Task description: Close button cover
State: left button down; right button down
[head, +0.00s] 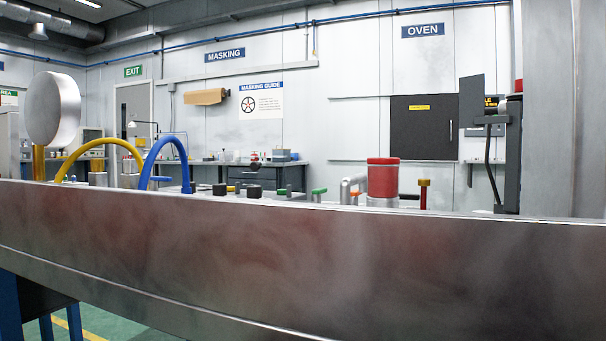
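No part is plainly a button cover, and I cannot tell which one it is. A large red cylinder (383,178) stands upright on a silver base (382,202) behind the metal front panel. At the right, a dark grey angled plate (471,101) stands upright beside a dark post (508,150). A small red piece (517,86) shows at the top of that post. The panel hides the lower parts of these things. Neither of my grippers is in view.
A long metal panel (300,262) crosses the whole view in front. Behind its top edge stand yellow (98,143) and blue (168,143) hoses, a silver disc (53,110), black knobs (254,191) and a green-handled valve (319,191). A workbench (265,172) is far behind.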

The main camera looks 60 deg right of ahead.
aim_at(255, 165)
jog(key=i+z, duration=0.1)
jog(key=z, duration=0.35)
jog(key=i+j+z, duration=0.1)
jog(key=z, duration=0.4)
jog(key=i+j+z, duration=0.1)
jog(key=z, duration=0.35)
jog(key=i+j+z, duration=0.1)
jog(key=z, duration=0.35)
jog(key=j+z, duration=0.2)
jog(key=z, duration=0.3)
jog(key=i+j, duration=0.05)
